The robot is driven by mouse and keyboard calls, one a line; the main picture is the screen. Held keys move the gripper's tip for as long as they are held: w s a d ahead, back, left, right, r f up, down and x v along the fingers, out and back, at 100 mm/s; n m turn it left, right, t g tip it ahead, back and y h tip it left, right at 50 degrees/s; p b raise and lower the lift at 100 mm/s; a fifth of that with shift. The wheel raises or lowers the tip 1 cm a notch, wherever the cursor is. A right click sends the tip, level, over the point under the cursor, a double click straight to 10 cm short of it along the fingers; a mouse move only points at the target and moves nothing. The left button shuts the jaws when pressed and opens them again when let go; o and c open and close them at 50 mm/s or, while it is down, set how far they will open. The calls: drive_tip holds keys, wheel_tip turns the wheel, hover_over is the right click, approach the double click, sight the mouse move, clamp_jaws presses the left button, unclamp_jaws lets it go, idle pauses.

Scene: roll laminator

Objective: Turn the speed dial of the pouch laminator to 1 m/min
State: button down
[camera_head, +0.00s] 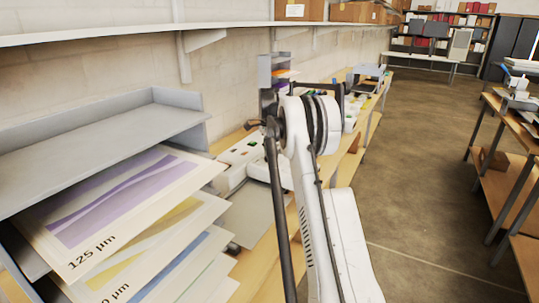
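A white machine (243,152) with small coloured buttons stands on the wooden bench left of my arm; it looks like the pouch laminator. My arm hides its right part, and I cannot make out the speed dial or its setting. My white arm reaches up through the middle of the view, in front of the bench. Dark parts at its far end (268,126) may belong to my gripper. They are too small and too covered to show the fingers or whether they hold anything.
A grey rack (165,118) with pouch sheets marked 125 µm (130,205) fills the left foreground. A wall shelf (130,32) runs above the bench. More equipment stands farther along the bench. The floor (425,165) to the right is clear, up to another bench (510,190).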

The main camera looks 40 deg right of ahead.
drive_tip(key=n+b, duration=0.2)
drive_tip(key=n, duration=0.3)
drive_tip(key=shift+n, duration=0.4)
drive_tip(key=n+b, duration=0.1)
drive_tip(key=n, duration=0.4)
drive_tip(key=shift+n+b, duration=0.3)
drive_tip(key=shift+b, duration=0.05)
drive_tip(key=c, duration=1.8)
unclamp_jaws()
wheel_tip(320, 180, up, 12)
drive_tip(key=shift+r, duration=0.1)
